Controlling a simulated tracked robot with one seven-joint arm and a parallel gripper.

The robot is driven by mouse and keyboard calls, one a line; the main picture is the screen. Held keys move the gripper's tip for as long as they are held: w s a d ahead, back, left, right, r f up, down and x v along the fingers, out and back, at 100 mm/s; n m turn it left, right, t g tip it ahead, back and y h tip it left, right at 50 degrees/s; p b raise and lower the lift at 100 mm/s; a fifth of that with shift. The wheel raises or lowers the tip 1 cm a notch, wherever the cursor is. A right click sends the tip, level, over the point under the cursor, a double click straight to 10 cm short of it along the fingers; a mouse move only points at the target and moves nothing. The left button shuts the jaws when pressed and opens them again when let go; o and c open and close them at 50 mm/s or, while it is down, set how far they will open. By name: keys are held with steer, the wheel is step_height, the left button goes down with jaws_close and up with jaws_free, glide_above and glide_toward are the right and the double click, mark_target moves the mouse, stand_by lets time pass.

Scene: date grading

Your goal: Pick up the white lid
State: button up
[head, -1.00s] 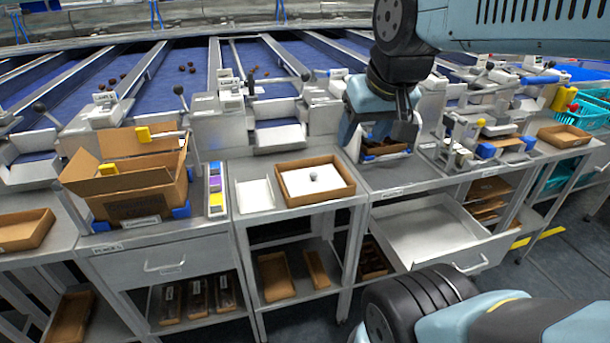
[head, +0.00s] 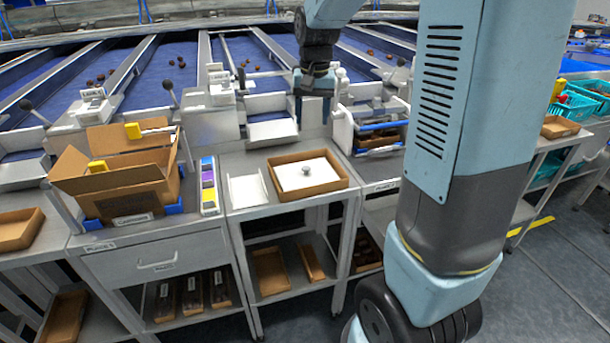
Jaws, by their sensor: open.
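The white lid (head: 318,181) is a flat square panel with a small grey knob on top. It lies in a shallow brown cardboard tray (head: 275,192) on the grey worktop, in the middle of the head view. My gripper (head: 313,118) hangs fingers down behind and above the tray, near the end of the sorting lanes. It is open and apart from the lid. No object shows between its fingers.
Further left are a strip of coloured blocks (head: 208,186) and an open cardboard box (head: 126,199). A metal fixture (head: 376,128) stands right of my gripper. My arm hides much of the right side.

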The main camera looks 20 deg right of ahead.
mark_target(306, 167)
steer(key=shift+m+g, duration=0.3)
steer(key=shift+g, duration=0.1)
steer(key=w+f, duration=0.1)
steer(key=f, duration=0.5)
steer(key=w+f, duration=0.1)
steer(key=f, duration=0.5)
steer(key=w+f, duration=0.2)
steer(key=f, duration=0.3)
steer(key=shift+a+f, duration=0.15)
steer(key=shift+f, duration=0.25)
steer(key=shift+c, duration=0.4)
jaws_close()
